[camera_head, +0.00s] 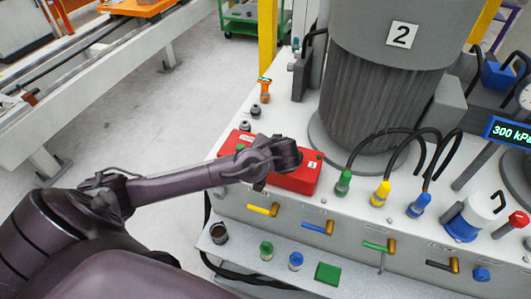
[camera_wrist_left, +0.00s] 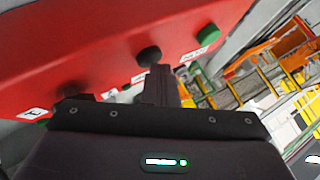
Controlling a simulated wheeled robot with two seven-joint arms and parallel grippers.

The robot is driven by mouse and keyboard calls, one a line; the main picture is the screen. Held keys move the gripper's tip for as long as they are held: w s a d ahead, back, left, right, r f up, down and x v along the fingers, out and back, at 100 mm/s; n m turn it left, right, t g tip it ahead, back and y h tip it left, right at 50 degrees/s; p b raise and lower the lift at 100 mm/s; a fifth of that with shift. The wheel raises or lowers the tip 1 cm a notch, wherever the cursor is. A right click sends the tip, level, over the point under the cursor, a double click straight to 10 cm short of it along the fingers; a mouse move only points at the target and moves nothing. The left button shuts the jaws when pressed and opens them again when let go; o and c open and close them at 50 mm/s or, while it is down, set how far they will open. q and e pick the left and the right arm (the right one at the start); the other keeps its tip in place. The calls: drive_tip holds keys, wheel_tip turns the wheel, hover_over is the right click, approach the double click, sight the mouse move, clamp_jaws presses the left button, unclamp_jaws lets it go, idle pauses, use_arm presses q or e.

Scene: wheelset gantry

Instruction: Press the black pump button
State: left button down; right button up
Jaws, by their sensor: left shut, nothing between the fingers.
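A red control box (camera_head: 298,180) sits on the grey machine's top, with green buttons at its ends in the head view. My left gripper (camera_head: 290,153) is over the box and hides its middle. In the left wrist view the red box (camera_wrist_left: 90,40) fills the upper left. A black button (camera_wrist_left: 149,54) stands out from it, right at the tip of my shut left fingers (camera_wrist_left: 159,80). I cannot tell whether they touch. A second dark button (camera_wrist_left: 76,88) is partly hidden at the gripper's edge. A green button (camera_wrist_left: 207,35) is to the right. The labels are unreadable. My right gripper is not in view.
A large grey motor (camera_head: 380,95) marked 2 stands behind the box. Green, yellow and blue hose connectors (camera_head: 381,192) are to its right. Coloured levers (camera_head: 316,227) line the machine's front. A display (camera_head: 507,133) reads about 300 kPa. Open floor (camera_head: 165,110) lies left.

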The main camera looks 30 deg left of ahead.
use_arm(q)
drive_tip(key=shift+r+p, duration=0.65)
drive_tip(key=shift+r, duration=0.15)
wheel_tip(320, 180, up, 5)
drive_tip(key=p, duration=0.4)
drive_tip(key=shift+r+p, duration=0.1)
drive_tip(key=shift+p, duration=0.2)
idle(0.3)
